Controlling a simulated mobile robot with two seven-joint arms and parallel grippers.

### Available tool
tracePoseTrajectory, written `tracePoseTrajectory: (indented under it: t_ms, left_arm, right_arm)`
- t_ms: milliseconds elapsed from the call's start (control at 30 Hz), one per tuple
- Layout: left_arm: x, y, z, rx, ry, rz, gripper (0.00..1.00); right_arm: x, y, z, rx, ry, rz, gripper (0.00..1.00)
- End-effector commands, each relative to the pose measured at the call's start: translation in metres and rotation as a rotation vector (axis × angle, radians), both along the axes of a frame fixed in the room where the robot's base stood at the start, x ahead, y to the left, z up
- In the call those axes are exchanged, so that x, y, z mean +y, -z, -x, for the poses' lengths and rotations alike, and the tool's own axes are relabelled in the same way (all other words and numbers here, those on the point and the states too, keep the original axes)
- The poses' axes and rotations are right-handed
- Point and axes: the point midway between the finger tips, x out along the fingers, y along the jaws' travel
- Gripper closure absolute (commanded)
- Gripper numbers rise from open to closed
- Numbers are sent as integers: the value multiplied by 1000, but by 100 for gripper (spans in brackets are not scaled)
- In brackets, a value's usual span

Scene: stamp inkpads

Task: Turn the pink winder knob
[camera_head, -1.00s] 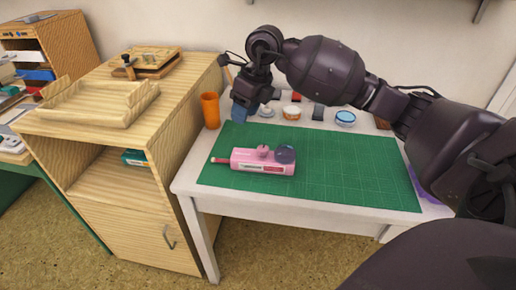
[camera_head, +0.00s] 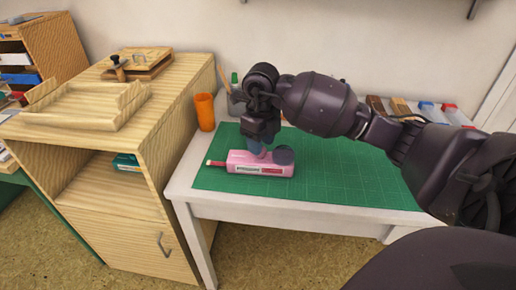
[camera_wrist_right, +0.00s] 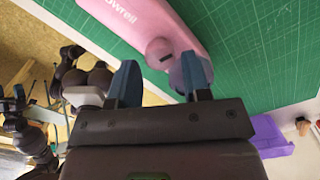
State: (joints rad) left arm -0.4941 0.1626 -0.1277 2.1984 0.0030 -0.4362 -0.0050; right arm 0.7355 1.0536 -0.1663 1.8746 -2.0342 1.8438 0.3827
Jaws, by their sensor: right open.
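The pink device (camera_head: 240,162) lies on the green cutting mat (camera_head: 345,180), its long body running left to right. A round purple-grey disc (camera_head: 284,155) stands at its right end. My right gripper (camera_head: 257,148) is above the device, pointing down, and largely hides the pink winder knob in the head view. In the right wrist view the knob (camera_wrist_right: 158,51) has a dark slot and lies ahead of the gap between the blue fingertips of my open right gripper (camera_wrist_right: 162,78). The right fingertip overlaps the disc (camera_wrist_right: 186,72). Contact with the knob cannot be told.
An orange cup (camera_head: 204,112) stands at the table's left back, beside the wooden cabinet (camera_head: 165,165). Small stamps or pads (camera_head: 425,106) stand along the back right. A purple item (camera_wrist_right: 270,138) shows in the wrist view. The mat's front right is clear.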

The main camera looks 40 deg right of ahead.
Motion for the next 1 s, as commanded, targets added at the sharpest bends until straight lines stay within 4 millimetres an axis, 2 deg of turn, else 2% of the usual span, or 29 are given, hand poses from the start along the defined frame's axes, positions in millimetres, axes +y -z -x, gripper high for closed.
tracePoseTrajectory:
  t_ms: [33, 200, 533, 567, 700, 800, 1000]
  left_arm:
    - [-1, 1, -2, -3, 4, -3, 12]
    - [-1, 0, -6, -15, 12, -7, 12]
    - [-1, -2, -5, -16, 14, -10, 12]
    - [-1, -2, -4, -15, 13, -10, 12]
    - [-1, -1, -4, -13, 14, -10, 12]
    - [-1, -1, -4, -12, 14, -10, 12]
    - [-1, 1, -3, -8, 14, -10, 12]
  right_arm:
    - [0, 9, 0, 4, 0, 0, 56]
    - [0, 19, 0, 1, -1, 0, 56]
    - [0, 20, 0, -2, -1, 1, 56]
    - [0, 20, 0, -2, -1, 1, 58]
    - [0, 20, 0, -2, -1, 1, 79]
    - [0, 20, 0, -2, -1, 1, 91]
    - [0, 20, 0, -1, -8, 1, 91]
